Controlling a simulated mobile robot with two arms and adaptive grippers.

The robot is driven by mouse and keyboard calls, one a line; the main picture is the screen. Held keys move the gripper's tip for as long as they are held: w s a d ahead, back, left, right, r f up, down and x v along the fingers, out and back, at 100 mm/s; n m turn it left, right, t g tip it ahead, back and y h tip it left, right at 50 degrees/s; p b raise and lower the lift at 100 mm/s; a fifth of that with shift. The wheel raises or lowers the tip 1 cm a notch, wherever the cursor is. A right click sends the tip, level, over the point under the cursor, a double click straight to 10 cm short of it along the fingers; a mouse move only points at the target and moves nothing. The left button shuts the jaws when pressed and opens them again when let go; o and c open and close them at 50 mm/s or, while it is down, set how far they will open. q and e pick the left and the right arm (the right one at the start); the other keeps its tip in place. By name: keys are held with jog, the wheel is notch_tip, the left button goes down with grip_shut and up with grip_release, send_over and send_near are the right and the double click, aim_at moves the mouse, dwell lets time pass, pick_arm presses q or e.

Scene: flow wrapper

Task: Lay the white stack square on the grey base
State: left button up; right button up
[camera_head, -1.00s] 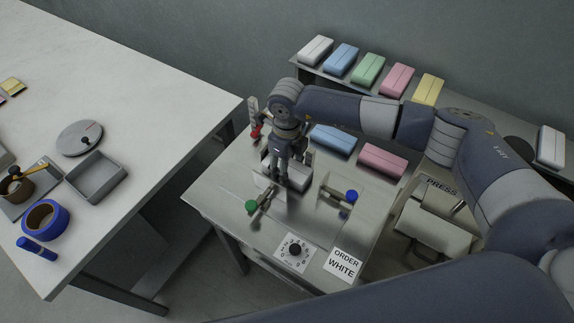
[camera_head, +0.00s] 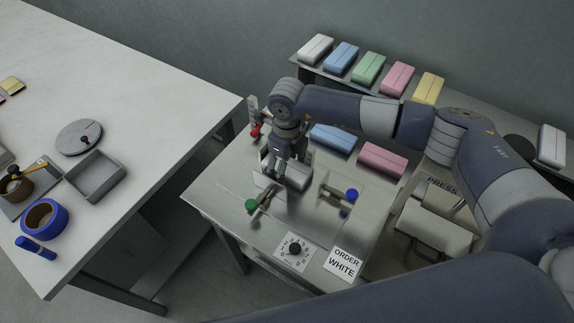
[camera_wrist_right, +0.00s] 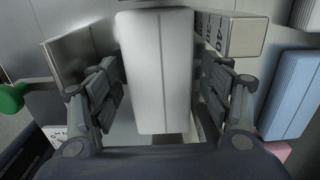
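In the right wrist view the white stack (camera_wrist_right: 160,75) lies lengthwise between the fingers of my right gripper (camera_wrist_right: 160,95). Narrow gaps show on both sides, so the fingers look open around it, not closed on it. A thin upright plate (camera_wrist_right: 75,55) is left of it in the wrist view. I cannot clearly make out the grey base; the stack and gripper cover that spot. My left gripper is out of view.
A green knob (camera_head: 251,205) and a blue knob (camera_head: 351,195) on metal fittings flank the stack. A dial (camera_head: 295,250) and an ORDER WHITE card (camera_head: 344,263) lie in front. Blue (camera_head: 333,140) and pink (camera_head: 382,160) packs lie behind. A box (camera_wrist_right: 232,35) stands close to the right finger.

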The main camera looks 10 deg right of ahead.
notch_tip(320, 180, up, 12)
dwell(0.7)
dwell(0.4)
